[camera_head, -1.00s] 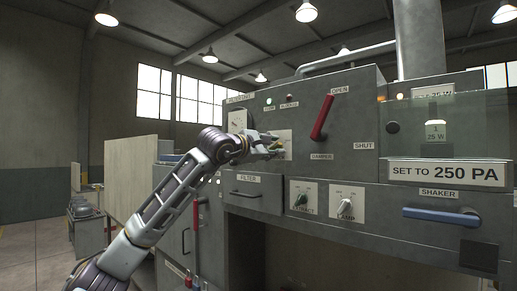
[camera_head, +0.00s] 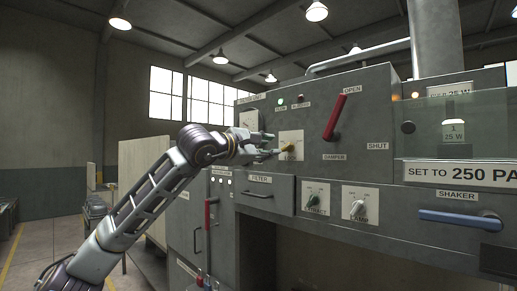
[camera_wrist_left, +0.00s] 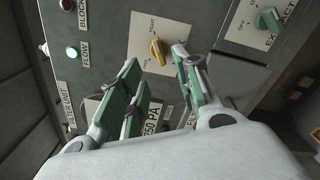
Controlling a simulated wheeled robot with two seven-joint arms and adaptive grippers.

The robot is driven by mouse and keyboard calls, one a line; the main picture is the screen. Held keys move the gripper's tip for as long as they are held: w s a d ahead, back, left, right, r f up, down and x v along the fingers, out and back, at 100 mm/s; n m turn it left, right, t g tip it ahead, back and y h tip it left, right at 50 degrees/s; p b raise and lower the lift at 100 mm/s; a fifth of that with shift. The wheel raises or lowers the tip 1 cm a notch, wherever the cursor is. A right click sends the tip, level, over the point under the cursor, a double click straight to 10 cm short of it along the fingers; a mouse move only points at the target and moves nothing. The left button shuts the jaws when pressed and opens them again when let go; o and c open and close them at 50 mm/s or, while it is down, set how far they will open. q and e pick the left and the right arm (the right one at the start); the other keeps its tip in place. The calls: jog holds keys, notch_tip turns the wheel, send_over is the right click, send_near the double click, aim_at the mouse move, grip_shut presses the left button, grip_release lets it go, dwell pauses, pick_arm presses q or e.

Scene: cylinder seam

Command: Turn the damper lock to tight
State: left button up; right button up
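The damper lock is a small yellow knob (camera_head: 288,147) on a pale plate marked LOCK, on the front of the grey cabinet. In the left wrist view the yellow knob (camera_wrist_left: 157,50) stands beyond the fingertips, with the word TIGHT above it. One end of the knob points roughly up towards that word. My left gripper (camera_head: 269,144) is just left of the plate in the head view. Its green-padded fingers (camera_wrist_left: 160,72) are spread, with nothing between them, and they look apart from the knob. My right gripper does not show.
A red damper lever (camera_head: 336,117) stands tilted right of the lock, between OPEN and SHUT labels. A green flow light (camera_wrist_left: 72,52) glows.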

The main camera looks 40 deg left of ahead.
pick_arm(q)
jog(key=shift+s+a, duration=0.1)
jog(key=shift+s, duration=1.6)
